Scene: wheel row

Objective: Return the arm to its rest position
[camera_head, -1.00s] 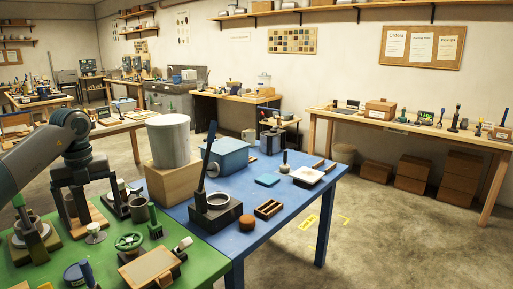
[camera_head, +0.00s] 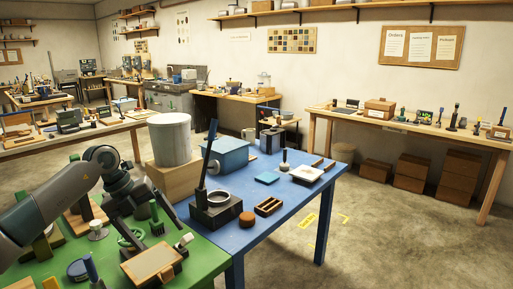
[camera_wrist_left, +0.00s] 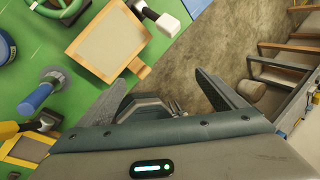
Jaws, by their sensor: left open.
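My left arm (camera_head: 50,213) comes in from the left over the green table (camera_head: 205,262). My left gripper (camera_head: 150,230) is open, its fingers spread above the table's right part, near the wood-framed board (camera_head: 152,264). In the left wrist view the open fingers (camera_wrist_left: 168,84) show with nothing between them and the floor behind. The board (camera_wrist_left: 108,42) lies beyond the left finger there. A green handwheel (camera_head: 130,238) is partly hidden by the gripper in the head view. My right gripper is not in view.
The blue table (camera_head: 270,222) adjoins on the right, with a black lever press (camera_head: 213,210), a wooden block under a grey cylinder (camera_head: 170,140) and a blue box (camera_head: 228,156). A blue-handled tool (camera_wrist_left: 40,90) stands on the green table. Open floor (camera_head: 375,235) lies to the right.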

